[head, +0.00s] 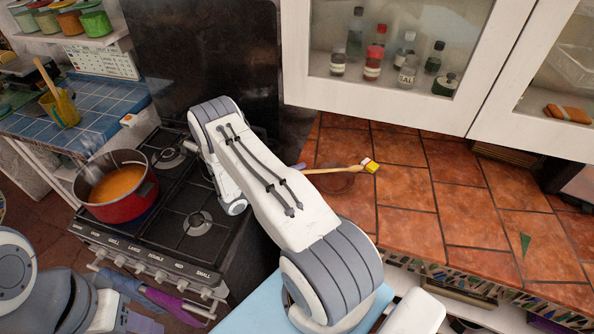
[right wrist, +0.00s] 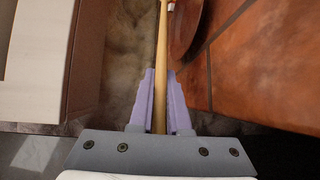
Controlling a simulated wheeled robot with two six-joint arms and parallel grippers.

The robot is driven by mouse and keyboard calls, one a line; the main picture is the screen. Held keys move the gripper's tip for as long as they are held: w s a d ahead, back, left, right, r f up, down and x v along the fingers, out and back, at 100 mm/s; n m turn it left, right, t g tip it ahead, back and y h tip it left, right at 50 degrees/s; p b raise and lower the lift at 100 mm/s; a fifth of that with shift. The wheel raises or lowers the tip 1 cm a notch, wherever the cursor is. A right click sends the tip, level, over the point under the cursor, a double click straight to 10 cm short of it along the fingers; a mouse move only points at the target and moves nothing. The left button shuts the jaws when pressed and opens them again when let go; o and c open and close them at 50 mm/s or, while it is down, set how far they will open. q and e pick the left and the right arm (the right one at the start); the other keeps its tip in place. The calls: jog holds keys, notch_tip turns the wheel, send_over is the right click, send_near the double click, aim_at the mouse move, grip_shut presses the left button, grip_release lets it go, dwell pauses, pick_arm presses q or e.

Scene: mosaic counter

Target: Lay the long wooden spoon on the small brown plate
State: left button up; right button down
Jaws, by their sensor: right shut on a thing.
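My right gripper (head: 300,167) is mostly hidden behind my arm in the head view. In the right wrist view its lilac fingers (right wrist: 163,98) are shut on the spoon's handle (right wrist: 162,45). The small brown plate (head: 338,184) lies on the tiled counter, partly covered by my arm. The spoon passes over or just beyond its far rim; the gap in height is unclear. The plate's edge shows right of the handle in the right wrist view (right wrist: 183,32). My left gripper (head: 143,322) is at lower left, its jaws unclear.
A stove (head: 190,215) with a red pot (head: 118,198) of orange soup stands left of the counter (head: 410,205). White wall cabinets (head: 400,100) hang low over the counter's back. A green shard (head: 525,243) lies at right; the tiles between are clear.

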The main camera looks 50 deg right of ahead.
jog(key=shift+f, duration=0.15)
jog(key=c, duration=0.8)
grip_release()
jog(key=w+a+r+b, duration=0.1)
jog(key=a+b, duration=0.3)
jog(key=a, duration=0.6)
jog(key=shift+w+a+r, duration=0.15)
jog(key=shift+w+r, duration=0.05)
jog(key=shift+w, duration=0.1)
